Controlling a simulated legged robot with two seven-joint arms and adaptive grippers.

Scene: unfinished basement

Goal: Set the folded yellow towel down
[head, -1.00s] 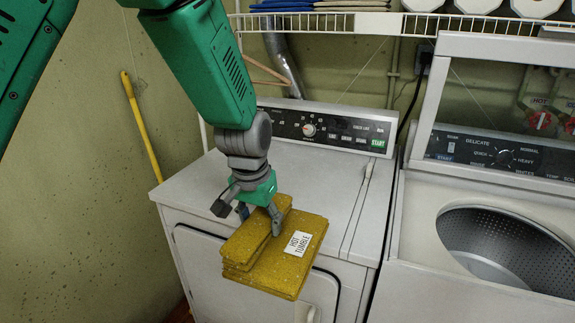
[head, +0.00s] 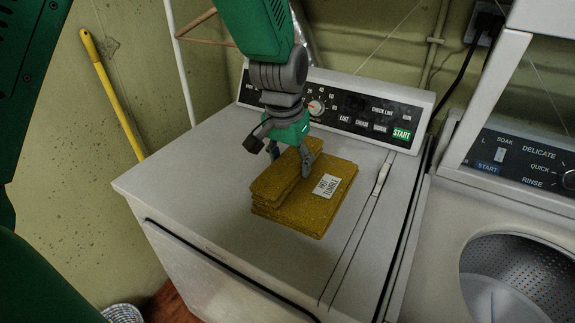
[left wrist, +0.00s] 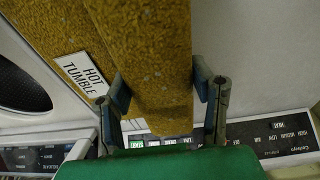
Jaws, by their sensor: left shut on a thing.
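The folded yellow towel (head: 304,203) has a white "HOT TUMBLE" label and is over the white dryer's top (head: 210,190) in the head view. I cannot tell whether its underside touches the dryer. My left gripper (head: 291,163) comes down from above and is shut on a raised upper fold of the towel. In the left wrist view the two fingers (left wrist: 163,95) stand on either side of that fold, and the label shows left of them. My right gripper is not in view.
The dryer's control panel (head: 340,105) rises behind the towel. An open washer (head: 510,240) with a metal drum stands at the right. A yellow handle (head: 110,90) leans on the left wall. The dryer top is clear left of the towel.

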